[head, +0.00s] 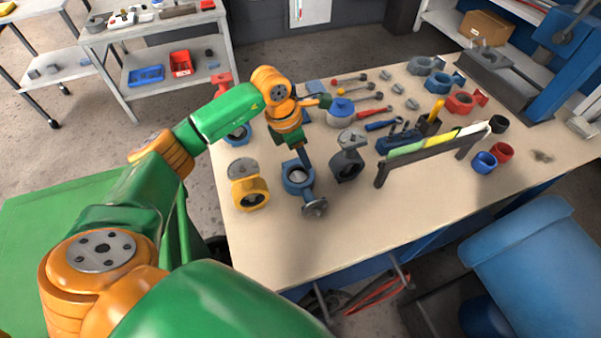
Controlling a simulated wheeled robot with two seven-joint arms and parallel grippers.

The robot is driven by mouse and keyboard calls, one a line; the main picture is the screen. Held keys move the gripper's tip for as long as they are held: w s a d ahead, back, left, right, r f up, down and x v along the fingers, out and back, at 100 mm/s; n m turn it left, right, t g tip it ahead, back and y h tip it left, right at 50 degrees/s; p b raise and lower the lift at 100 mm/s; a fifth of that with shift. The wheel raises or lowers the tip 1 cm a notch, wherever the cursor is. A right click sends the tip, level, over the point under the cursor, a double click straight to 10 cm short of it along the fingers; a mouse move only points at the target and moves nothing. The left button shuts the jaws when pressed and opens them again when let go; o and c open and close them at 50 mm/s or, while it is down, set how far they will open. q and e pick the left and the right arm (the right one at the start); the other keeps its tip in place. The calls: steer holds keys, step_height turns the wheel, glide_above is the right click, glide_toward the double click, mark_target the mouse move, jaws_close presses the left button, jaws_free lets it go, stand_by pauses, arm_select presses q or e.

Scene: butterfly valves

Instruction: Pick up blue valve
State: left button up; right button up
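A blue valve (297,178) lies near the front left of the workbench, with its round ring facing up and a grey flange (315,207) toward the front edge. My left arm reaches in from the left, and my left gripper (304,158) points down just above the far side of this valve's ring. The fingers look narrow and dark. I cannot tell whether they are apart or touch the valve. Another blue valve (237,134) sits farther back at the left, partly hidden by my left arm. My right gripper is not in view.
A yellow valve (249,190) stands close to the left and a dark grey valve (347,163) close to the right. A rack (432,153) with coloured bars stands farther right. Tools and more valves fill the back. The bench front (330,250) is clear.

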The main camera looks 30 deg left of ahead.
arm_select(q)
steer(key=o, duration=0.8)
steer(key=shift+r, duration=0.1)
